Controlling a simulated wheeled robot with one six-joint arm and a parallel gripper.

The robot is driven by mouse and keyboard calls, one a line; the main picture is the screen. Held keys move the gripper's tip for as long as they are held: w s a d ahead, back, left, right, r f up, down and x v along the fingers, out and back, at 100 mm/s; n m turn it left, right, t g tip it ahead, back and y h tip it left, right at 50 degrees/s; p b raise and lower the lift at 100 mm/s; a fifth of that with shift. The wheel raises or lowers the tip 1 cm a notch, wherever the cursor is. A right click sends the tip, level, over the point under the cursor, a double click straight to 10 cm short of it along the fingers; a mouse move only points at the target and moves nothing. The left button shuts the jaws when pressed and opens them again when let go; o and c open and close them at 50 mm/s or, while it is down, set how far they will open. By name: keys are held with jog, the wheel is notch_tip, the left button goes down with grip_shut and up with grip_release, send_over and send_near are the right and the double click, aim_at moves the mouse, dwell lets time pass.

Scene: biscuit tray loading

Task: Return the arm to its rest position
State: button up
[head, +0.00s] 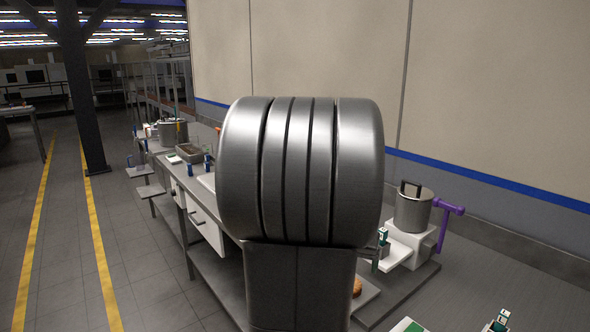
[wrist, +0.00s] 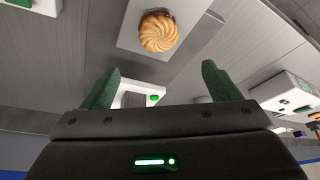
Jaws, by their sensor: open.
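My gripper (wrist: 160,85) shows in the wrist view with its two green fingers wide apart and nothing between them. A round golden swirled biscuit (wrist: 159,31) lies on a pale square plate (wrist: 128,40) beyond the fingertips, apart from them. The biscuit (head: 357,287) also shows in the head view, partly hidden behind my arm. A large metal link of my arm fills the middle of the head view and hides much of the bench behind it. My gripper cannot be made out there.
A steel pot (head: 413,210) stands on a white block at right, beside a purple T-shaped handle (head: 447,212). A long bench (head: 205,220) with drawers runs back at left, with another pot (head: 172,131). A dark pillar (head: 80,90) stands by the yellow-lined aisle, whose floor is clear.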

jog(key=x, duration=0.2)
jog(key=shift+f+b, duration=0.3)
jog(key=shift+f, duration=0.1)
jog(key=shift+f+b, duration=0.3)
jog(key=shift+f, duration=0.05)
jog(key=shift+a, duration=0.1)
